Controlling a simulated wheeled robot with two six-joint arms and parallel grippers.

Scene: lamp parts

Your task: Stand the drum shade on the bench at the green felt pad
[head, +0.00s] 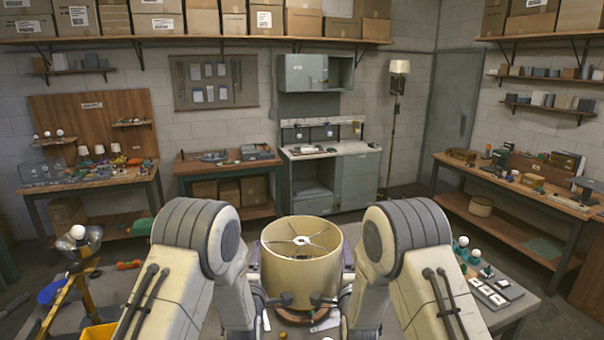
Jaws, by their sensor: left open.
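A cream drum shade (292,272) stands upright at the front centre, between my two arms. Its open top shows a spoked metal ring. My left gripper (279,300) is at the shade's near left side, open. My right gripper (322,299) is at its near right side; its fingers are too small and dark to read. I cannot tell whether either touches the shade. A flat green patch (543,248) lies on the lower shelf of the right-hand bench; I cannot tell if it is the felt pad. No green pad shows around the shade, whose base is partly hidden.
A reddish-brown rim (300,317) shows below the shade. White bulbs (475,253) and small plates (495,292) lie on the near table to the right. A metal bowl with a bulb (78,240) and a yellow bin (98,332) are at left.

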